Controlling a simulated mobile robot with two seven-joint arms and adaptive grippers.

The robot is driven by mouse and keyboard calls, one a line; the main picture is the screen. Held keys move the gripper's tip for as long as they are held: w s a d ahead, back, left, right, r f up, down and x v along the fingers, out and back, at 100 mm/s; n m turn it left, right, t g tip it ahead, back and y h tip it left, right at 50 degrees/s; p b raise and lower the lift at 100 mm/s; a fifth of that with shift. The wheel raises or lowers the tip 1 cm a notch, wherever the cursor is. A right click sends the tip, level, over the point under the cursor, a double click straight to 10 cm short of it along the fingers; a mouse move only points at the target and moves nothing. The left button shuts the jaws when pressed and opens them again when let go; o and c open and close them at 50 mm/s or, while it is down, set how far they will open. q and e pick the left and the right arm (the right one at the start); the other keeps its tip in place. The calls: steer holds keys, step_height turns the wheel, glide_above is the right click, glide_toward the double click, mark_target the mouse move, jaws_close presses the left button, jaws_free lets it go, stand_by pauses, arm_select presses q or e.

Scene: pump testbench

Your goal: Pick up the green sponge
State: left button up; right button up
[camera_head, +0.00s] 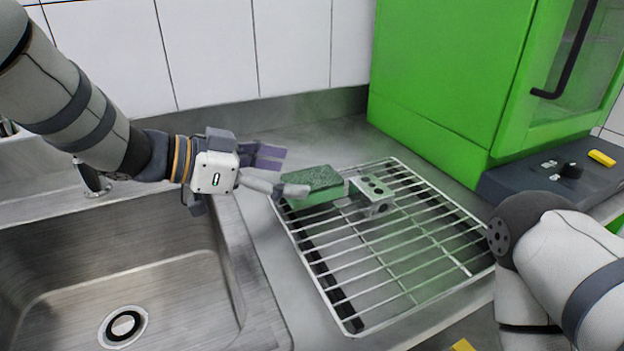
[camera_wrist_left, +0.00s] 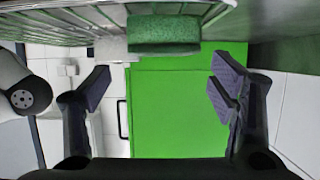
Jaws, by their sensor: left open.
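The green sponge (camera_head: 313,186) lies on the back left part of the wire rack, just left of a grey metal block. In the left wrist view the sponge (camera_wrist_left: 164,34) is at the top middle, beyond the fingertips. My left gripper (camera_head: 285,172) comes in from the left, with its fingers pointing at the sponge. One fingertip is close to the sponge's left end; I cannot tell whether it touches. In the left wrist view the left gripper (camera_wrist_left: 162,75) is open, with nothing between its fingers. My right gripper is out of view; only part of my right arm shows.
The wire rack (camera_head: 440,217) lies on the steel counter. The grey metal block (camera_head: 371,193) with holes stands beside the sponge. A sink (camera_head: 60,250) is at left. A large green cabinet (camera_head: 450,80) stands at the back right, near a dark control panel (camera_head: 545,178).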

mark_target(307, 179)
arm_select(q)
steer(key=x, duration=0.4)
steer(key=shift+w+f, duration=0.2)
steer(key=shift+f, duration=0.35)
steer(key=shift+r, duration=0.15)
steer(key=c, duration=0.8)
